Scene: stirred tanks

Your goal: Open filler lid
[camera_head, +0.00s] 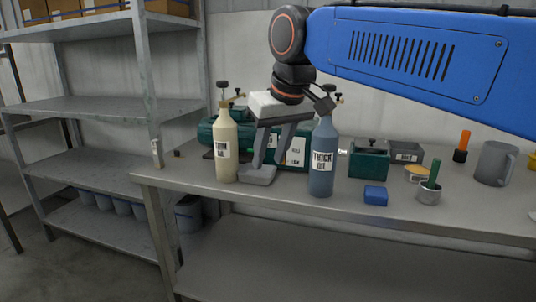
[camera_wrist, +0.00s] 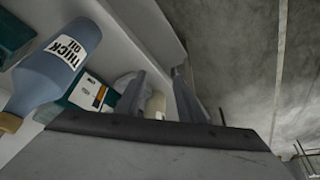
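My gripper (camera_head: 271,160) points down between a cream bottle labelled thin oil (camera_head: 226,148) and a blue bottle labelled thick oil (camera_head: 321,165). Its two grey fingers are apart, with nothing seen held between them. A dark green machine (camera_head: 296,154) with a label stands behind, partly hidden by my gripper and the bottles. A smaller green box (camera_head: 369,163) with a black knob on top stands to the right. I cannot tell which part is the filler lid. The wrist view shows the spread fingers (camera_wrist: 158,85), the blue bottle (camera_wrist: 60,68) and a labelled green surface (camera_wrist: 93,94).
A blue block (camera_head: 375,195), a metal cup with a green handle (camera_head: 429,195), a grey box (camera_head: 406,152) and a grey mug (camera_head: 493,163) stand on the metal bench (camera_head: 235,203). Metal shelving (camera_head: 90,106) stands at left. The bench's front edge right of the cup is fairly clear.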

